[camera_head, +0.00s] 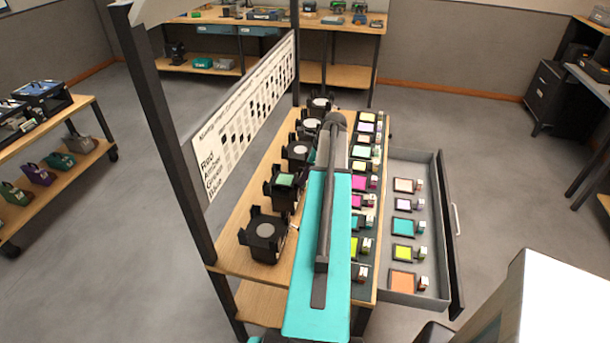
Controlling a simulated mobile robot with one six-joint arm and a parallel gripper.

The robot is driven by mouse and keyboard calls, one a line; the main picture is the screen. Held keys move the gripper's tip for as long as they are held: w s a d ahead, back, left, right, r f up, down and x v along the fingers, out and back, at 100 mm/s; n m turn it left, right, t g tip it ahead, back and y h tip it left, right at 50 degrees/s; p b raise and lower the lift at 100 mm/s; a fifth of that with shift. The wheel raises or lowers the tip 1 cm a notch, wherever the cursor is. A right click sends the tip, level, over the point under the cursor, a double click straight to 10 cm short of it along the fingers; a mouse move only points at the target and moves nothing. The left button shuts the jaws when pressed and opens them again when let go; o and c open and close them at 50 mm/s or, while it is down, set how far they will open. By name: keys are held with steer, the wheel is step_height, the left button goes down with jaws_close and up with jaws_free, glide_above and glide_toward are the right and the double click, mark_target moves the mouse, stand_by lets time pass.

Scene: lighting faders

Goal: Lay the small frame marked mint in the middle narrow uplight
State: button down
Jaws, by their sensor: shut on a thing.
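Several black uplights stand in a row on the left part of the wooden table. The nearest is an empty-looking uplight (267,232). The one behind it (283,190) has a pale green square (286,179) at its top. Further back are a third uplight (298,153), a fourth (310,124) and a fifth (319,101). Which is the middle narrow one I cannot tell. I cannot read a mint mark on any frame. My arm runs over the table right of the uplights. I cannot make out my gripper or what it holds; the arm seems to hide it.
A column of coloured frames with small blocks lies along the table's right side, such as a magenta frame (358,183). An open grey drawer (430,297) on the right holds several larger frames. A printed board (245,115) and dark posts stand along the left edge.

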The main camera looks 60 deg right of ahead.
steer(key=shift+f, duration=0.65)
steer(key=c, duration=1.4)
jaws_free()
steer(key=shift+r+b, duration=0.1)
steer(key=shift+b, duration=0.2)
steer(key=shift+s+d+r, duration=0.1)
steer(key=shift+r, duration=0.1)
steer(key=shift+b+v, duration=1.7)
steer(key=shift+v, duration=4.85)
step_height(320, 180, up, 7)
steer(key=p, duration=0.6)
